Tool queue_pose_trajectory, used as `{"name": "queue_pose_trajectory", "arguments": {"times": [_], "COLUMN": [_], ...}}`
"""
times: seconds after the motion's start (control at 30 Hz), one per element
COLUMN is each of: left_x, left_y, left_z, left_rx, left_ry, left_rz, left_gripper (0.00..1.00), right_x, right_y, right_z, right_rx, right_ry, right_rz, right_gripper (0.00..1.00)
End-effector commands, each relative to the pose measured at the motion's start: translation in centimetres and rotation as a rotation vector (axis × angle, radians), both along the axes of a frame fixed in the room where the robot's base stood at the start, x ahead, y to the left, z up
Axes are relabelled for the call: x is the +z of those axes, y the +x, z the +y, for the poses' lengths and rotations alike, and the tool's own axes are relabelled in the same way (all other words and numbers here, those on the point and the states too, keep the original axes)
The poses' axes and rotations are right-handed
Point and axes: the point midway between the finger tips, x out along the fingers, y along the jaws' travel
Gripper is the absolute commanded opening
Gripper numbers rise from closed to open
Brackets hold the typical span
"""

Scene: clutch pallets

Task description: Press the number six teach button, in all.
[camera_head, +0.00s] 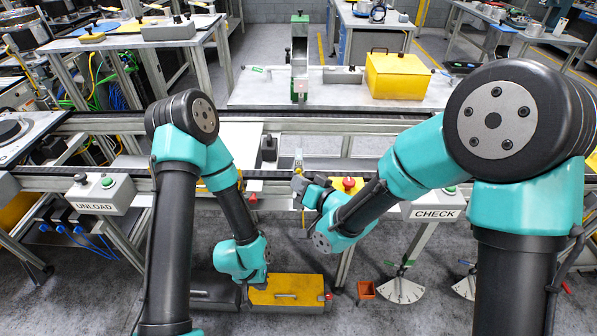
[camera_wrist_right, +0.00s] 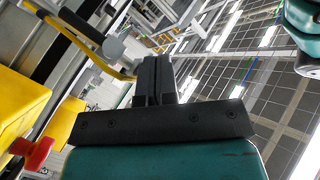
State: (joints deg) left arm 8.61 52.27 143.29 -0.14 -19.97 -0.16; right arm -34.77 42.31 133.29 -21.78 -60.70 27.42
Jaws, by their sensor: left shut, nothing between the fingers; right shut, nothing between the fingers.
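No button marked six or "teach" can be read in either view. A red button (camera_head: 349,184) stands on a yellow housing behind my right forearm; a red knob (camera_wrist_right: 32,152) also shows at the lower left of the right wrist view. The UNLOAD box (camera_head: 100,207) and the CHECK box (camera_head: 432,213) carry buttons, with a green one (camera_head: 449,190) on CHECK. My right gripper (camera_head: 298,182) is shut and empty near the rail's front edge; its closed fingers (camera_wrist_right: 154,80) show in the wrist view. My left gripper (camera_head: 244,296) is shut and empty, low beside a yellow lidded case (camera_head: 287,291).
A conveyor rail (camera_head: 130,125) crosses the scene. A yellow bin (camera_head: 398,76) stands on the grey table (camera_head: 255,92) behind it. An orange cup (camera_head: 366,290) and a white fan-shaped plate (camera_head: 404,291) are low at the right. Open floor shows at the front.

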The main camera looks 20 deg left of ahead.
Motion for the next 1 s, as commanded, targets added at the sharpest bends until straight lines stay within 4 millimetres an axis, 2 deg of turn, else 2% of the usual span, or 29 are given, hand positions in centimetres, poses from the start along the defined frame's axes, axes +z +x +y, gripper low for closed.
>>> {"name": "queue_pose_trajectory", "arguments": {"times": [0.23,0.8,1.0], "left_x": [0.0,0.0,0.0], "left_y": [0.0,0.0,0.0], "left_z": [0.0,0.0,0.0], "left_rx": [0.000,0.000,0.000], "left_ry": [0.000,0.000,0.000], "left_rz": [0.000,0.000,0.000], "left_gripper": [0.00,0.00,0.00], "right_x": [0.0,0.0,0.0], "right_y": [-0.5,-4.6,-4.9], "right_z": [-0.1,-1.1,-1.2], "right_rx": [0.001,0.000,0.000], "right_ry": [-0.001,0.000,0.000], "right_rz": [0.000,0.001,0.000], "right_gripper": [0.00,0.00,0.00]}}
